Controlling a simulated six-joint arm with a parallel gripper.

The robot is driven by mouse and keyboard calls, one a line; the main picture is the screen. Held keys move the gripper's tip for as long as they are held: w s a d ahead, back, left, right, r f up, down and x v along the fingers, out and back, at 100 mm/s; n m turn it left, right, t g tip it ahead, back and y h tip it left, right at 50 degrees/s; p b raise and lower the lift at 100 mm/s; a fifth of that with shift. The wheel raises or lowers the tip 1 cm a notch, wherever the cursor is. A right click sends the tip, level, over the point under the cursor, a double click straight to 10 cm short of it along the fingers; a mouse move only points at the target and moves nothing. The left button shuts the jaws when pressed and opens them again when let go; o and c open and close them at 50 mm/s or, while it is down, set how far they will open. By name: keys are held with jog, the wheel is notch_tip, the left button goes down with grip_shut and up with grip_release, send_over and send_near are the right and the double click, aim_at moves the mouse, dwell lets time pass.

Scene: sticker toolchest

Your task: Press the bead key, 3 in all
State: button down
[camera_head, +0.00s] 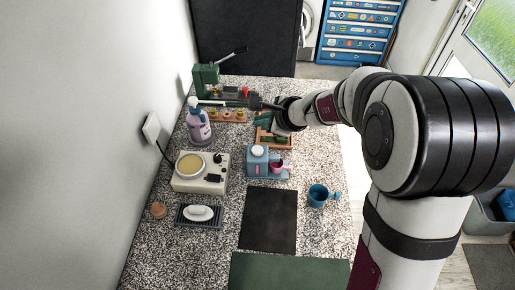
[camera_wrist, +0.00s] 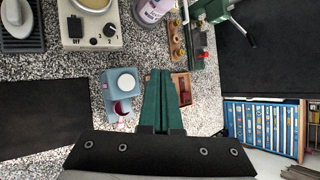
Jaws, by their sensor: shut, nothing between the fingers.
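A small blue dispenser (camera_head: 258,167) stands on the speckled counter, with a round white key (camera_head: 258,151) on its top and a pink cup (camera_head: 277,167) at its front. The dispenser also shows in the wrist view (camera_wrist: 108,91), left of my fingers, with its white key (camera_wrist: 125,82) facing the camera. My gripper (camera_wrist: 160,72) has green fingers, shut with nothing between them. In the head view my gripper (camera_head: 266,119) is behind the dispenser, near a wooden tray (camera_head: 289,141). It is apart from the key. I cannot tell its exact height.
A purple pump bottle (camera_head: 200,130) and a cream appliance (camera_head: 185,184) stand on the left. A green lever press (camera_head: 207,79) is at the back. A blue mug (camera_head: 318,196) and dark mat (camera_head: 268,222) are in front. Bare counter lies between them.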

aim_at(261, 152)
notch_tip(261, 152, down, 8)
jog(key=shift+f, duration=0.1)
dwell(0.4)
dwell(1.8)
jog(key=shift+f, duration=0.35)
jog(key=shift+f, duration=0.5)
dwell(0.6)
jog(key=shift+r, duration=0.9)
jog(key=shift+r, duration=2.55)
dwell(0.4)
